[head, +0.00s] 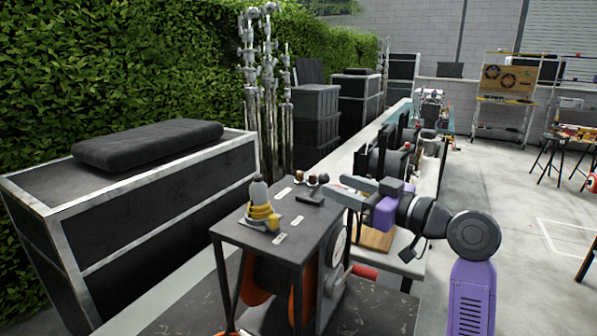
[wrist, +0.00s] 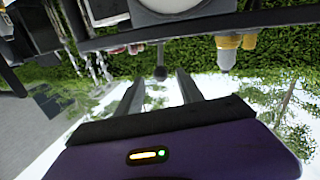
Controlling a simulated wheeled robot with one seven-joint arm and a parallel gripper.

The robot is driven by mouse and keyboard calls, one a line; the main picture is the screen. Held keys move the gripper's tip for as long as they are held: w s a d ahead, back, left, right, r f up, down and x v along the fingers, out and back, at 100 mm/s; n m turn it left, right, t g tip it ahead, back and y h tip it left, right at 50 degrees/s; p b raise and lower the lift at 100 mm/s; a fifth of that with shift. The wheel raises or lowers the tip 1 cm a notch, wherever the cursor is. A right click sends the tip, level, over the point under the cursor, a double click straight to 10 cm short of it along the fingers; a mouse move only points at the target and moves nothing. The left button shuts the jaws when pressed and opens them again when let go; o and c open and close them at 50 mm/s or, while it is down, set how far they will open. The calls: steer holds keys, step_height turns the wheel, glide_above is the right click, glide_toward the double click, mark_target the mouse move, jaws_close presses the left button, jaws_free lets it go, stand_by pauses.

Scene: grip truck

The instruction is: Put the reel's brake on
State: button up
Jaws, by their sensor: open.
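The reel (head: 257,278) shows orange beneath the dark top of a small metal stand (head: 250,225), partly hidden by the stand's frame. A pale round disc (head: 338,243) is on its right side. My gripper (head: 332,185) comes in from the right, near the stand's right back corner. In the wrist view my gripper (wrist: 160,78) is open, with its two fingers apart.
On the stand top are a grey-capped bottle with yellow parts (head: 262,207), pale labels and small dark knobs. A long bench (head: 385,130) with equipment runs back behind the stand. A large black case (head: 130,215) stands at left. Open floor (head: 510,220) is at right.

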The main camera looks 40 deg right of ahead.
mark_target(317, 188)
steer(key=w, duration=0.2)
steer(key=w+p, duration=0.1)
steer(key=w, duration=0.5)
steer(key=shift+a+p, duration=0.35)
steer(key=shift+p, duration=0.05)
jaws_close()
stand_by(1.0)
